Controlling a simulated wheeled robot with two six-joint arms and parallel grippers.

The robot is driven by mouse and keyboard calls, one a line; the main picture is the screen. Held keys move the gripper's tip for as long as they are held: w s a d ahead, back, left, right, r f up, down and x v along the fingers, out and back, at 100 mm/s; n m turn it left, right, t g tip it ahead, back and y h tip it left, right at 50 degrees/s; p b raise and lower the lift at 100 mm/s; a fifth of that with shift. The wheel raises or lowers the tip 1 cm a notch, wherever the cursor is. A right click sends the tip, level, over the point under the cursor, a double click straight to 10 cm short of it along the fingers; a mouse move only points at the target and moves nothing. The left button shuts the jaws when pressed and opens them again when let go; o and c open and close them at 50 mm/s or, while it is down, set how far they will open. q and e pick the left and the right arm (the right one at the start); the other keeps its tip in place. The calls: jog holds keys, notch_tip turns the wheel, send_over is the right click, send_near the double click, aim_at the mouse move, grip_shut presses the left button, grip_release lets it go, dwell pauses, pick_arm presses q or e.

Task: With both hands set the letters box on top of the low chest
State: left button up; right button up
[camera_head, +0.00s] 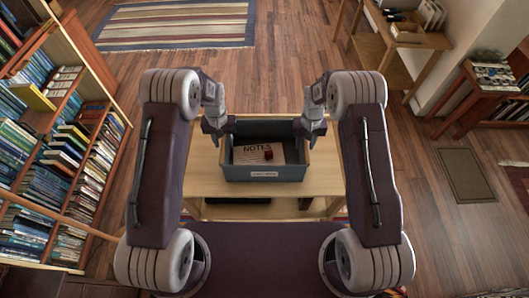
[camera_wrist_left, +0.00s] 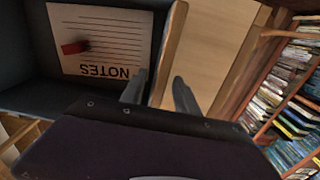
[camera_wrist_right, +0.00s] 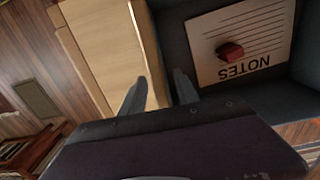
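The letters box (camera_head: 264,173) is an open blue-grey box with a pale front label too small to read. It stands on a light wooden table (camera_head: 320,180). Inside lie a NOTES sheet and a small red object. My left gripper (camera_head: 220,138) is at its left wall, one finger inside and one outside; the open fingers show in the left wrist view (camera_wrist_left: 160,85). My right gripper (camera_head: 311,138) straddles the right wall likewise, and its fingers show apart in the right wrist view (camera_wrist_right: 161,85). I cannot tell which piece of furniture is the low chest.
A bookcase (camera_head: 60,150) full of books stands at the left. At the right are a wooden desk (camera_head: 405,38), a small dark wooden table (camera_head: 480,85) and a floor mat (camera_head: 465,175). A striped rug (camera_head: 175,25) lies at the back. Wooden floor between is clear.

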pick_arm(q)
grip_shut()
pick_arm(e)
grip_shut()
jog(key=shift+w, duration=0.1)
dwell(0.8)
